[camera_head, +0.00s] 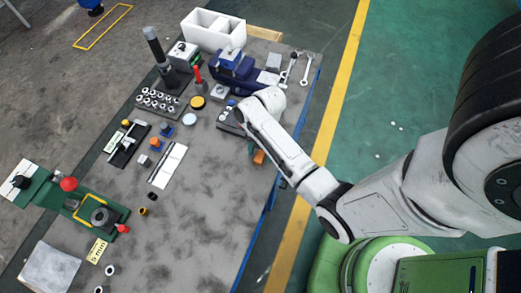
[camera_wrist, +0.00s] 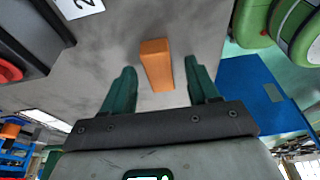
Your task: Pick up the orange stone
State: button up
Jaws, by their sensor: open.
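The orange stone (camera_wrist: 157,65) is a small rectangular block lying on the grey table top. In the wrist view it lies ahead of and between the two green fingers of my gripper (camera_wrist: 161,85), which are spread apart with nothing held. I cannot tell how far above the table the fingertips are. In the head view the orange stone (camera_head: 259,158) shows near the table's right edge, partly hidden by my arm. A green finger of my gripper (camera_head: 252,149) shows right beside it.
A tray (camera_head: 230,117) with small parts stands just behind my gripper. A blue vise (camera_head: 232,70), wrenches (camera_head: 305,70) and a white bin (camera_head: 213,30) stand farther back. A dark block with a red part (camera_wrist: 10,72) is at left in the wrist view. The table's front right is clear.

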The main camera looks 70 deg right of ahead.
jog(key=shift+c, duration=0.3)
grip_shut()
dwell(0.3)
jog(key=shift+r, duration=0.7)
jog(key=s+a+r+p, duration=0.1)
jog(key=s+a+r, duration=0.2)
jog(key=s+r, duration=0.8)
jog(key=s, duration=0.2)
jog(key=shift+s+r, duration=0.3)
jog(key=shift+a, duration=0.1)
